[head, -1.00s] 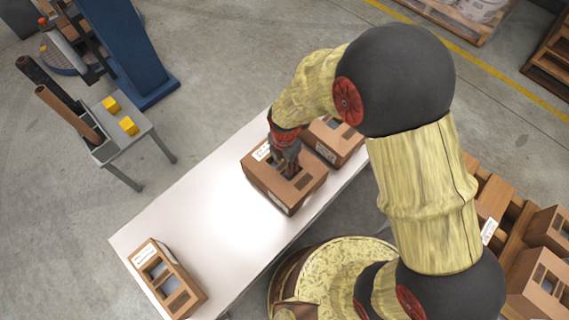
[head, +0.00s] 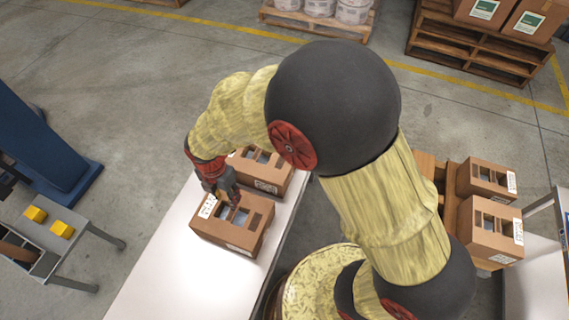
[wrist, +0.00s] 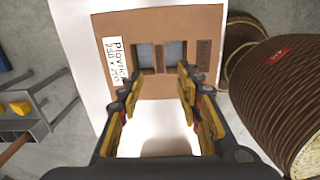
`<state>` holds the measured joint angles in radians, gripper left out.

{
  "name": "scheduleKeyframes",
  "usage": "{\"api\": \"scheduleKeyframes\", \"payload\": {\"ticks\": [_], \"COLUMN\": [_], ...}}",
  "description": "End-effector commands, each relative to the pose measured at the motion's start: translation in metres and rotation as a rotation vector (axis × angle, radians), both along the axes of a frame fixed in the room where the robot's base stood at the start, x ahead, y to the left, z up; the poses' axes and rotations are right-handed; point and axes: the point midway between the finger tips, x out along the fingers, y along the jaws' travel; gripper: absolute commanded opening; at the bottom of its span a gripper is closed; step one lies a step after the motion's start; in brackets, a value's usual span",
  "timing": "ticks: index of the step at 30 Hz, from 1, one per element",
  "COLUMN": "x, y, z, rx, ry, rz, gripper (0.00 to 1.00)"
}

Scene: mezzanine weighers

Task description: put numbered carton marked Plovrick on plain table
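The carton marked Plovrick (wrist: 200,30) fills the top of the wrist view. It is brown, with a white handwritten label and two openings in its top. In the head view a brown carton (head: 240,238) stands on a long white table (head: 170,265), directly under my gripper (head: 228,192). In the wrist view my gripper (wrist: 158,92) is open, its yellow-padded fingers apart over the carton's near edge with nothing between them. I cannot tell whether the fingers touch the carton.
Another carton (head: 268,172) stands close behind it on the same table. Two cartons (head: 487,178) (head: 490,232) are on a wooden pallet stack at right, beside another white surface (head: 535,275). A grey stand with yellow blocks (head: 75,225) is at left. Loaded pallets stand at the back.

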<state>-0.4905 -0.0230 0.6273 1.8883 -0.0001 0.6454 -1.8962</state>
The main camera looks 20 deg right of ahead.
Motion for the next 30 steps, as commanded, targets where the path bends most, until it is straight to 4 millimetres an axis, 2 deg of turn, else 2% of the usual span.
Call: {"api": "scheduleKeyframes", "payload": {"ticks": [2, 5, 8, 12, 15, 18, 21, 24, 30], "x": [0.005, 0.009, 0.006, -0.012, -0.034, -0.061, -0.086, -0.105, -0.122], "y": [-0.008, -0.029, -0.061, -0.107, -0.138, -0.165, -0.185, -0.198, -0.207], "z": [0.019, 0.059, 0.109, 0.173, 0.21, 0.238, 0.258, 0.268, 0.274], "rx": [0.012, 0.042, 0.089, 0.179, 0.259, 0.349, 0.44, 0.514, 0.584], "ry": [-0.022, -0.063, -0.112, -0.172, -0.204, -0.227, -0.237, -0.238, -0.231], "rz": [-0.085, -0.305, -0.613, -1.072, -1.394, -1.7, -1.962, -2.153, -2.322], "gripper": [0.35, 0.35, 0.35, 0.35, 0.35, 0.35, 0.35, 0.35, 0.35]}}
